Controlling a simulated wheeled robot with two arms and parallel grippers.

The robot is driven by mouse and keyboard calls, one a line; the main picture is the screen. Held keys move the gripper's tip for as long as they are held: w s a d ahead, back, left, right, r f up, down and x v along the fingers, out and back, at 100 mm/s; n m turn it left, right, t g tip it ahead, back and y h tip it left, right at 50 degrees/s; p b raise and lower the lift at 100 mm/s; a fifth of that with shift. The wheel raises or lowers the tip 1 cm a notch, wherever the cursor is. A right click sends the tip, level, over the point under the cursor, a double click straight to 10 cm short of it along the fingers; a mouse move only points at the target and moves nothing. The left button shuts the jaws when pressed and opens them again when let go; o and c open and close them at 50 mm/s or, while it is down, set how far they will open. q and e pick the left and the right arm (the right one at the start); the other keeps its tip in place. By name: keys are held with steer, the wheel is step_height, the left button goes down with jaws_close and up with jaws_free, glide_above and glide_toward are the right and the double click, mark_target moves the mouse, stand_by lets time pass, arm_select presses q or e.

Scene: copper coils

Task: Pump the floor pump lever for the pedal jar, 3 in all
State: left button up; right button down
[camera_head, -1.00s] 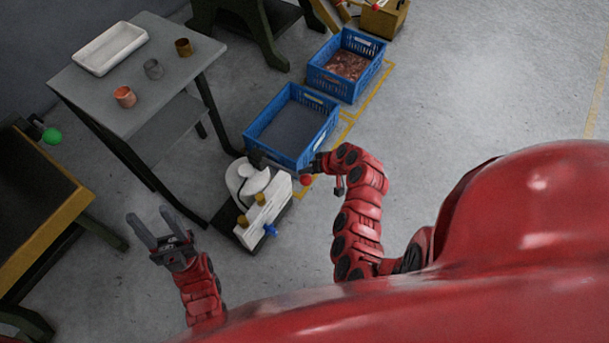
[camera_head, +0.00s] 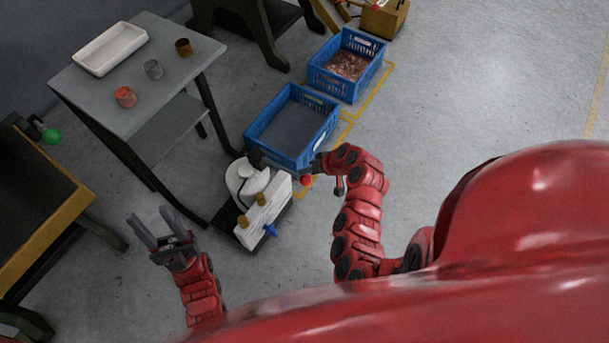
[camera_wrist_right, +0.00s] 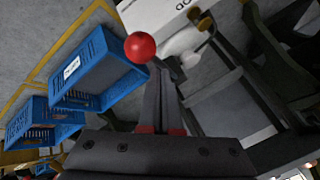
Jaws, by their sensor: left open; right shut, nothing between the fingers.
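The floor pump is a white machine (camera_head: 262,215) with brass-coloured fittings and a blue knob (camera_head: 270,230), standing on a dark base on the floor. A red ball knob (camera_head: 305,181), apparently the lever's end, shows just below my right gripper (camera_head: 256,157). In the right wrist view the red ball (camera_wrist_right: 140,47) lies just left of the tips of the shut fingers (camera_wrist_right: 161,72). I cannot tell whether they touch. The lever's rod is mostly hidden. My left gripper (camera_head: 148,222) is open and empty, left of the pump. I cannot make out which part is the pedal jar.
A blue crate (camera_head: 262,122) with a dark inside stands close behind the pump. A second blue crate (camera_head: 320,77) holds copper-coloured pieces. A grey table (camera_head: 85,95) with a white tray (camera_head: 84,58) and small cups stands at left. Open floor (camera_head: 470,90) lies to the right.

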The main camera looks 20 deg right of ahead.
stand_by(0.4)
steer(key=shift+f+b, duration=0.45)
steer(key=shift+s+d+f+b, duration=0.1)
steer(key=shift+s+f+b, duration=0.05)
steer(key=shift+f+b, duration=0.8)
steer(key=shift+s+d+f+b, duration=0.2)
steer(key=shift+f+b, duration=0.5)
steer(key=shift+f, duration=0.5)
steer(key=shift+s+d+f+b, duration=0.1)
steer(key=shift+s+f+b, duration=0.05)
steer(key=shift+f+b, duration=0.8)
stand_by(2.4)
stand_by(0.6)
steer(key=shift+w+a+r+p, duration=0.15)
steer(key=shift+r+p, duration=0.6)
steer(key=shift+r, duration=0.45)
steer(key=shift+w+a+r+p, duration=0.1)
steer(key=shift+w+r+p, duration=0.1)
steer(key=shift+r+p, duration=0.75)
steer(key=shift+w+a+r+p, duration=0.15)
steer(key=shift+r+p, duration=0.4)
steer(key=shift+r, duration=0.85)
